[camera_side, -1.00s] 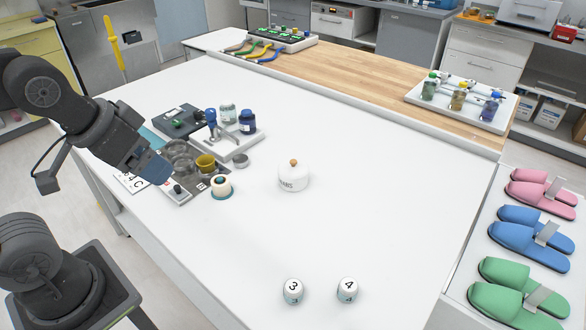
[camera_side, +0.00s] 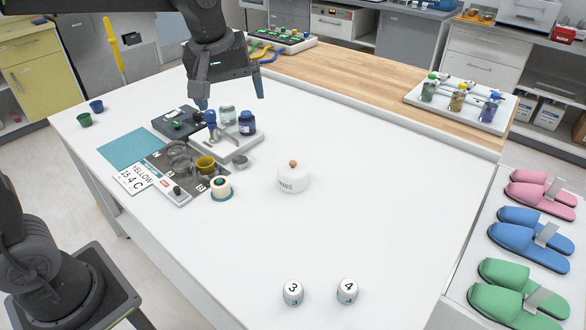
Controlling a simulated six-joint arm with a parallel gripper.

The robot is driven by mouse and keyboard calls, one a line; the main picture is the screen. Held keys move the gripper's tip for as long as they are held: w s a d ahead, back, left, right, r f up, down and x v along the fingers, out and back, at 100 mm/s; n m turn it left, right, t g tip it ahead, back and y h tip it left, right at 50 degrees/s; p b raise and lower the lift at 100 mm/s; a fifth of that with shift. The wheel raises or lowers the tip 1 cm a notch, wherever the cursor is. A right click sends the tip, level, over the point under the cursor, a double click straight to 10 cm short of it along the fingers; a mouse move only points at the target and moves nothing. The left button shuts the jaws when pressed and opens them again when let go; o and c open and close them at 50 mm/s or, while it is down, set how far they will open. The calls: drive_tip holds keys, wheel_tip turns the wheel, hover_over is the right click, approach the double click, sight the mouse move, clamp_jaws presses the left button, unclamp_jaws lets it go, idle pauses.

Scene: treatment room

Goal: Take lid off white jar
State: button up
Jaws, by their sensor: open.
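The white jar (camera_side: 294,182) stands upright on the white table, near its middle. Its white lid (camera_side: 285,171) sits on top, with a small orange-brown knob (camera_side: 293,163). My gripper (camera_side: 231,103) is open and empty, with its blue-tipped fingers pointing down. In the picture it is above and left of the jar, over the area of the bottles, and apart from the jar. Its exact height over the table is hard to tell.
Left of the jar are a white tray (camera_side: 247,148) with bottles, a yellow cup (camera_side: 205,165) and a tape roll (camera_side: 221,188). Two numbered white containers (camera_side: 293,292) (camera_side: 347,291) stand at the front. The table right of the jar is clear.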

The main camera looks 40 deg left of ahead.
drive_tip(key=w+f+n+g, duration=0.1)
drive_tip(key=w+f+n, duration=0.4)
drive_tip(key=w, duration=0.5)
drive_tip(key=n+g+y, duration=0.1)
drive_tip(key=n+g, duration=0.1)
drive_tip(key=n, duration=0.4)
approach(292, 162)
wheel_tip(292, 162, down, 5)
drive_tip(key=shift+s+a+r, duration=0.1)
drive_tip(key=shift+a+f, duration=0.25)
drive_tip(key=shift+f, duration=1.1)
drive_tip(key=shift+a+f, duration=0.2)
drive_tip(key=shift+f, duration=1.1)
drive_tip(key=shift+c, duration=0.3)
drive_tip(key=c, duration=0.8)
drive_tip(key=shift+f, duration=0.15)
drive_tip(key=c, duration=0.4)
drive_tip(key=shift+o, duration=0.2)
